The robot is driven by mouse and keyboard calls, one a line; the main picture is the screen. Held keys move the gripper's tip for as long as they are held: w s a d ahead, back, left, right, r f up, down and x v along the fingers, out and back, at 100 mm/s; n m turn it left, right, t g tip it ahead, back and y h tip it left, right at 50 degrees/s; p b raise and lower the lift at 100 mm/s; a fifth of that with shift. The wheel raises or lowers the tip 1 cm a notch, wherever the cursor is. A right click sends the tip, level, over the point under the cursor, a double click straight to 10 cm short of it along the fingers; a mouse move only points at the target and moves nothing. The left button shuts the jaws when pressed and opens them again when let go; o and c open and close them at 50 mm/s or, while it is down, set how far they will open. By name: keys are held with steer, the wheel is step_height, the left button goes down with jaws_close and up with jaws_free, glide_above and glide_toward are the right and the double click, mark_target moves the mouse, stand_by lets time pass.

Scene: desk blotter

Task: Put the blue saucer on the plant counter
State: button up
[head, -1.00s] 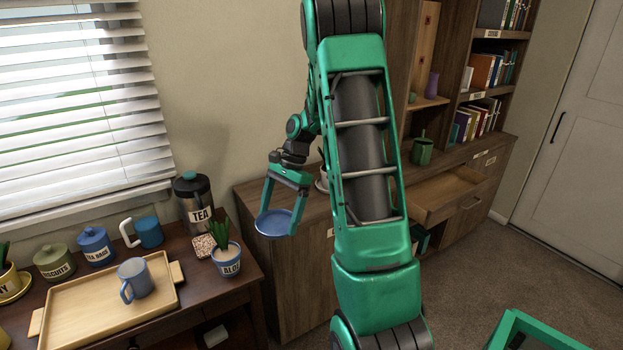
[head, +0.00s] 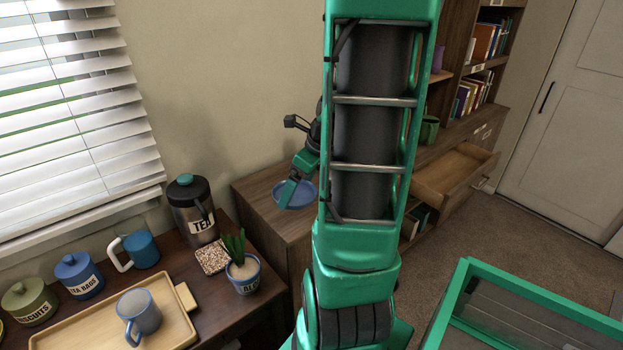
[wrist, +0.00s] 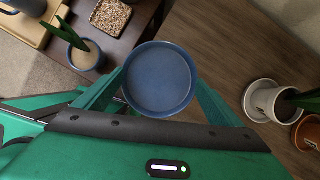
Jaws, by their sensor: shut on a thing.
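The blue saucer (wrist: 159,78) is round and shallow, and it sits between the two fingers of my gripper (wrist: 160,92) in the wrist view. My gripper is shut on it. In the head view the saucer (head: 296,194) is held above the left part of a long wooden cabinet top (head: 262,188), partly hidden by my gripper (head: 296,190). In the wrist view the wooden top (wrist: 225,45) lies below and right of the saucer. No sign naming the plant counter is readable.
A potted plant on a white saucer (wrist: 262,98) and a terracotta pot (wrist: 307,132) stand on the wooden top. The dark table at left holds an aloe pot (head: 243,272), a tea canister (head: 193,210) and a tray (head: 180,330). An open drawer (head: 455,172) juts out at right.

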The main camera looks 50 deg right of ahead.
steer(key=w+d+f, duration=0.2)
steer(key=d, duration=0.1)
steer(key=w+d+f, duration=0.4)
steer(key=d, duration=0.1)
steer(key=shift+w+d+f, duration=0.35)
steer(key=shift+w+f, duration=0.05)
steer(key=shift+f, duration=2)
steer(key=o, duration=0.9)
